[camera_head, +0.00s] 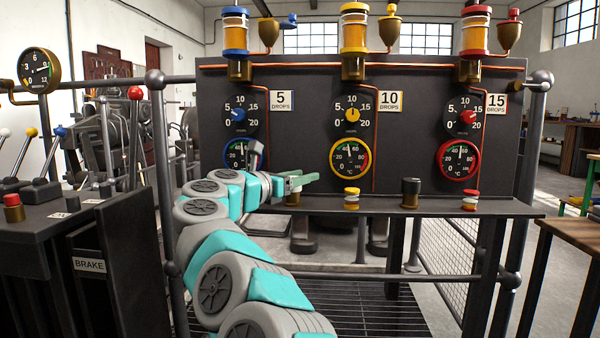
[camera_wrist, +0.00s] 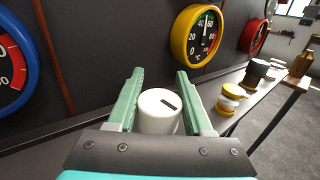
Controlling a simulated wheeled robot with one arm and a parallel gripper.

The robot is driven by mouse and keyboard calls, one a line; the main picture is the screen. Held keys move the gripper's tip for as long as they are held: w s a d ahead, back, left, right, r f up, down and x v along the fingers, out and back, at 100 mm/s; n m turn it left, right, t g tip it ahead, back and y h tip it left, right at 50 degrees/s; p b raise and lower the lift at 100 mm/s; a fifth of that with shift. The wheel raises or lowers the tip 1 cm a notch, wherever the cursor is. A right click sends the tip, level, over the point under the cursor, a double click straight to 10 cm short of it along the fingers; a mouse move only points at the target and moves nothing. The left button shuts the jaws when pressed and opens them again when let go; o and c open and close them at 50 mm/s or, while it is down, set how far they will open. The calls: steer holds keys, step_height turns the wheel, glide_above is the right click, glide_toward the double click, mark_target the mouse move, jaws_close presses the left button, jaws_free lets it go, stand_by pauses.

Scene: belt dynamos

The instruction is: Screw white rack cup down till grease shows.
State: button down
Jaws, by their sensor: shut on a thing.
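The white cup (camera_wrist: 157,112) shows in the wrist view, upright, with a dark line mark on its flat top that runs slantwise. My gripper (camera_wrist: 160,76) has its pale green fingers on either side of the cup, shut on it. In the head view my gripper (camera_head: 302,181) is at the left part of the shelf, just above a brass-coloured base (camera_head: 293,199). The white cup cannot be made out there. I see no grease; the cup's lower part is hidden by my gripper.
On the shelf (camera_head: 390,212) to the right stand a yellow-and-white cup (camera_head: 352,199), a black-topped brass piece (camera_head: 410,194) and a red-and-white cup (camera_head: 470,200). The dark panel (camera_head: 308,150) with gauges rises close behind. A lever console (camera_head: 60,215) stands at the left.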

steer(key=shift+d+m+g+h+p, duration=0.1)
steer(key=shift+m+g+h+p, duration=0.2)
steer(key=shift+m+g+h, duration=0.15)
stand_by(0.4)
steer(key=shift+c, duration=1.5)
jaws_free()
steer(key=shift+b+v, duration=0.35)
steer(key=shift+v, duration=3.6)
steer(key=shift+f, duration=0.1)
